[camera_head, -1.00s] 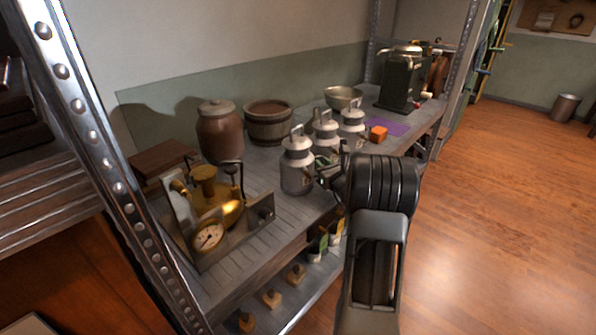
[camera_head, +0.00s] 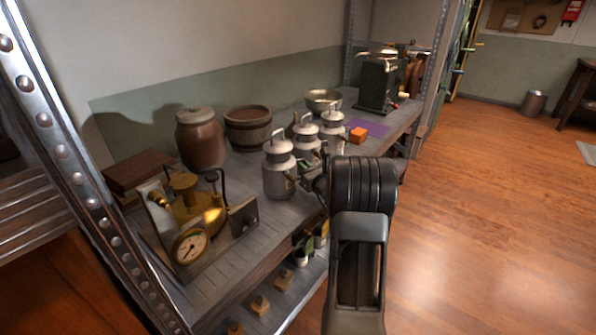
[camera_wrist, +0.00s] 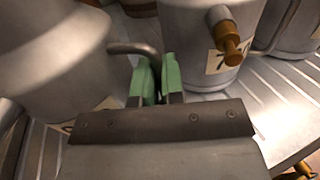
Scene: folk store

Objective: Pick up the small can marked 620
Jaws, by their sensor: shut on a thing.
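In the wrist view my green fingertips (camera_wrist: 157,75) are closed on the curved side handle (camera_wrist: 135,48) of the left can (camera_wrist: 50,55). Another can (camera_wrist: 185,40) with a brown tap and a pale label stands just beyond. The near can appears upright on the shelf top.
A brass gauge device (camera_head: 195,215) stands left of the cans. A brown jar (camera_head: 201,140), a wooden tub (camera_head: 249,128) and a metal bowl (camera_head: 323,100) stand behind. An orange block (camera_head: 357,135) lies near a purple mat (camera_head: 373,128). Open floor (camera_head: 480,210) lies right.

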